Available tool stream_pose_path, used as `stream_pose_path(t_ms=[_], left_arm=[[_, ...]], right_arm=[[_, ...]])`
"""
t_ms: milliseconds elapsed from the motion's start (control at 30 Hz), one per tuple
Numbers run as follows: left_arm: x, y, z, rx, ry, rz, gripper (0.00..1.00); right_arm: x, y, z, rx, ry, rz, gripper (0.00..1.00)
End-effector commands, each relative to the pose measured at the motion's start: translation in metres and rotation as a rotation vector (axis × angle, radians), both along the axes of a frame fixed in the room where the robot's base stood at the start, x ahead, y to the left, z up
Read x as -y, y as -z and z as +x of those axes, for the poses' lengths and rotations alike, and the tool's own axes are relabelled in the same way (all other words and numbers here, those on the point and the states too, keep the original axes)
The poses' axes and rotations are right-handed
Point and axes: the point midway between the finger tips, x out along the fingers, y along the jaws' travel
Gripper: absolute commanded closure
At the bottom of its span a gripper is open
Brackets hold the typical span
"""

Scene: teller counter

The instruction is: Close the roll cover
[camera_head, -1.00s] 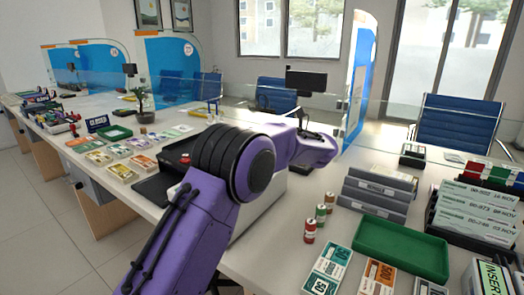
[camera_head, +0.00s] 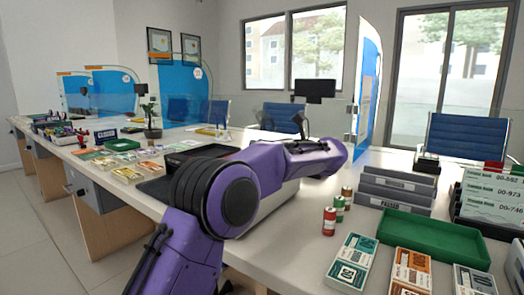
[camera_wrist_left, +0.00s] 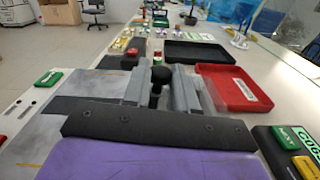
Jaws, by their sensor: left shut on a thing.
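In the left wrist view my left gripper (camera_wrist_left: 160,88) is shut on a black round-topped knob (camera_wrist_left: 160,75), with one grey finger on each side of it. The knob stands over a grey panel (camera_wrist_left: 75,125), which seems to be part of the roll cover, though I cannot tell how far it is closed. In the head view my purple left arm hides the gripper and most of a pale box-shaped unit (camera_head: 268,208) on the counter. My right gripper is in neither view.
A red tray (camera_wrist_left: 225,90) and a black tray (camera_wrist_left: 198,54) lie to the right in the wrist view. In the head view a green tray (camera_head: 425,238), grey organisers (camera_head: 393,190), coloured rolls (camera_head: 329,222) and banknote stacks (camera_head: 350,260) crowd the counter's right side.

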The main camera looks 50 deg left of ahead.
Motion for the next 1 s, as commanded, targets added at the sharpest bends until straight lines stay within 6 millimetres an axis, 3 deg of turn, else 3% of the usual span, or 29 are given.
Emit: stream_pose_path(t_ms=[400,433,500,800,1000], left_arm=[[0.000,0.000,0.000,0.005,0.000,0.000,1.00],[0.000,0.000,0.000,0.005,0.000,0.000,0.64],[0.000,0.000,0.000,0.005,0.000,0.000,0.49],[0.003,0.000,0.000,0.005,0.000,0.001,0.49],[0.040,-0.002,0.008,0.005,0.003,0.004,0.49]], right_arm=[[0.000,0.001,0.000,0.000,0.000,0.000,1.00],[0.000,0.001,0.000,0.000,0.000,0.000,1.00],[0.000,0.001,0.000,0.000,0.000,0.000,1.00],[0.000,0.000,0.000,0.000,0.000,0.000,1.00],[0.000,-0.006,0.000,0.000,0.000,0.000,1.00]])
